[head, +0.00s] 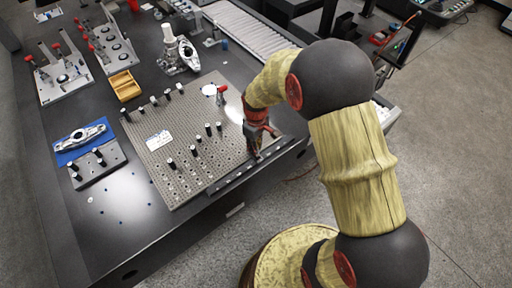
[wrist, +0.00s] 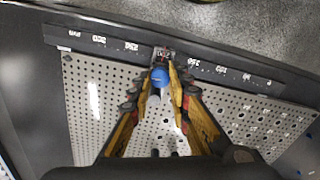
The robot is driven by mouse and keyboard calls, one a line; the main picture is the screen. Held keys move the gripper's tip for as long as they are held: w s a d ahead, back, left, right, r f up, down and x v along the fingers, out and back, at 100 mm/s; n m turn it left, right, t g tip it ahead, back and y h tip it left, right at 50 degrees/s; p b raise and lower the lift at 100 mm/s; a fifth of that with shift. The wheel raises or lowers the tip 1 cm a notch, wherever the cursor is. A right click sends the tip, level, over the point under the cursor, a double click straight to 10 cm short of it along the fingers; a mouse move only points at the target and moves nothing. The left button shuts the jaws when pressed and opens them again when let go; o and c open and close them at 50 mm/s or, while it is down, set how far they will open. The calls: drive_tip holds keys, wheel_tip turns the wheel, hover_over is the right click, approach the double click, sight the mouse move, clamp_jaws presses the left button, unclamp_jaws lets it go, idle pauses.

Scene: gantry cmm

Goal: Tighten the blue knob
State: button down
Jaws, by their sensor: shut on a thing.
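The blue knob (wrist: 160,77) shows in the wrist view between the tips of my gripper (wrist: 161,70). It sits by a small metal fitting (wrist: 164,56) at the numbered dark rail (wrist: 110,42). My gripper is shut on the knob, with a finger on each side of it. In the head view my gripper (head: 254,150) points down at the front right edge of the perforated plate (head: 180,148). The knob is hidden there behind my gripper. How far the knob is turned cannot be told.
Several dark pins stand on the plate, along with a white label (head: 158,140) and a red-topped fixture (head: 221,93). A yellow tray (head: 124,85), a blue mat (head: 66,157) with a metal part, and clamp fixtures (head: 62,78) lie to the left. Floor is open beyond the table's front edge.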

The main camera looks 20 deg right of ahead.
drive_tip(key=shift+m+p, duration=0.3)
drive_tip(key=shift+m, duration=0.1)
drive_tip(key=shift+r+m+p, duration=0.1)
drive_tip(key=shift+m+p, duration=0.7)
drive_tip(key=shift+m, duration=0.4)
drive_tip(key=shift+m+p, duration=0.7)
drive_tip(key=shift+m, duration=0.7)
drive_tip(key=c, duration=1.7)
unclamp_jaws()
drive_tip(key=shift+o, duration=0.2)
wheel_tip(320, 180, up, 12)
